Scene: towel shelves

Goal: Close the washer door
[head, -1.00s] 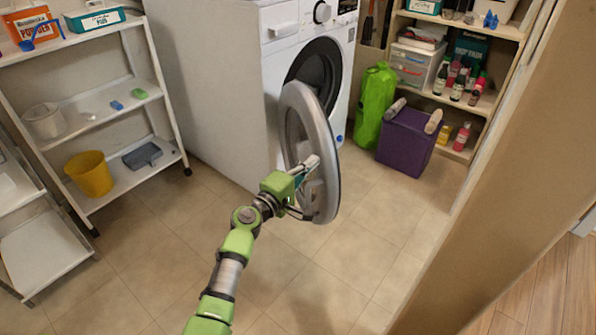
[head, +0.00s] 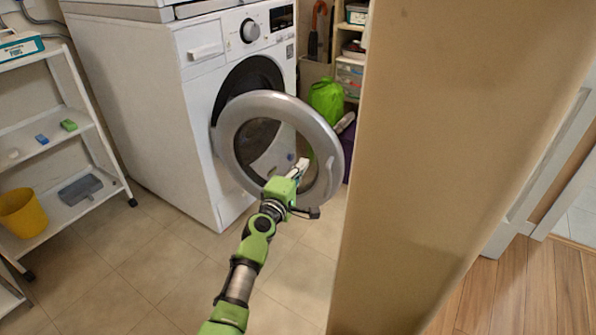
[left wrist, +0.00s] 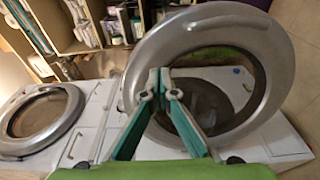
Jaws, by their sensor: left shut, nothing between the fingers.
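The white washer (head: 147,110) stands at the back left. Its round grey-rimmed door (head: 228,137) is ajar, standing out from the dark opening (head: 238,82) and overlapping part of it. In the left wrist view, the door (left wrist: 262,108) fills the upper right, with its glass in the middle. My left gripper (head: 303,164) is shut and empty at the door's lower right. In the left wrist view, its fingertips (left wrist: 160,78) meet in front of the door's left part; I cannot tell whether they touch it. My right gripper is not in view.
A wall edge (head: 440,150) stands close on the right of the door. A white shelf rack (head: 95,125) with a yellow bucket (head: 22,213) is at the left. A green bag (head: 327,101) lies beyond the washer. The tiled floor (head: 140,262) in front is clear.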

